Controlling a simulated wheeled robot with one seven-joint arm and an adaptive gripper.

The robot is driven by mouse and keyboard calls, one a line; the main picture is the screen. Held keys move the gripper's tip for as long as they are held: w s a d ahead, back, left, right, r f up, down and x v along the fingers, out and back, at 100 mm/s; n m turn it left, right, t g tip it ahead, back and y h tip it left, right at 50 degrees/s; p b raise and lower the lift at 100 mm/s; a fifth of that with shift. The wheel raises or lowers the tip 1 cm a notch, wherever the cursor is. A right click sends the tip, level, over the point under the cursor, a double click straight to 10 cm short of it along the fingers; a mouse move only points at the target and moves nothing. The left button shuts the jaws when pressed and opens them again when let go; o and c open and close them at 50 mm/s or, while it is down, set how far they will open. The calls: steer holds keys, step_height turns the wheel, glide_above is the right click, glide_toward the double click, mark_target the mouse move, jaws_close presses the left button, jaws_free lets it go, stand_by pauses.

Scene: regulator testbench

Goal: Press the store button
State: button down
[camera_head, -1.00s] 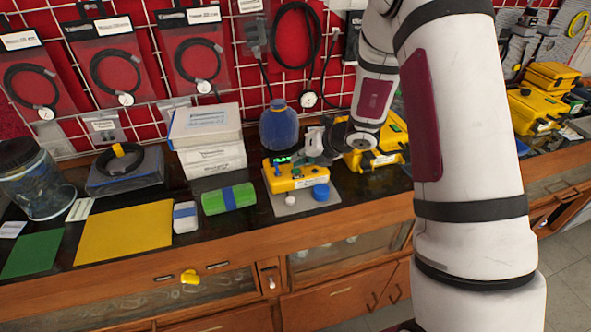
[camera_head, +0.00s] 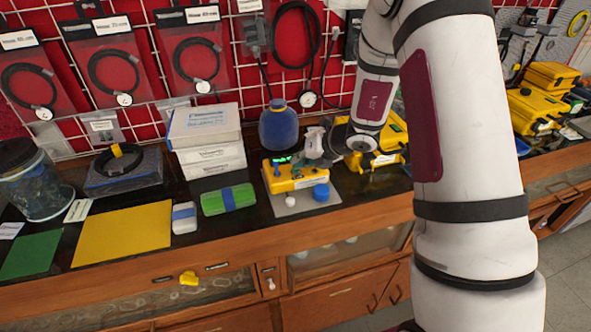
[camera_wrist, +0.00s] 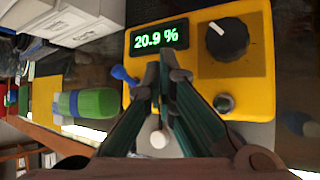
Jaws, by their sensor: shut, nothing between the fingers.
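The yellow instrument (camera_head: 296,177) stands on a light mat on the bench. In the wrist view its yellow face (camera_wrist: 258,25) carries a green-lit display (camera_wrist: 160,37) reading 20.9 %. A black knob (camera_wrist: 227,40) is right of the display, and a small dark round button (camera_wrist: 223,103) is at its lower right. A blue piece (camera_wrist: 122,75) shows at its left. I cannot read any store label. My gripper (camera_wrist: 166,60) is shut and empty, its tips just below the display in the picture; contact cannot be told. The fingers hide part of the lower face. It also shows above the instrument in the head view (camera_head: 314,148).
A blue cap (camera_head: 321,192) and a white ball-like piece (camera_head: 290,201) are beside the instrument's front. A green bottle (camera_head: 228,198) lies to the left. A blue flask (camera_head: 279,128) stands behind, and yellow cases (camera_head: 385,145) stand to the right.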

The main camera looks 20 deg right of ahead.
steer(key=shift+f, duration=0.15)
stand_by(0.4)
steer(key=shift+r+p, duration=0.45)
steer(key=shift+r, duration=0.5)
steer(key=shift+r+p, duration=1.4)
steer(key=shift+r, duration=1.1)
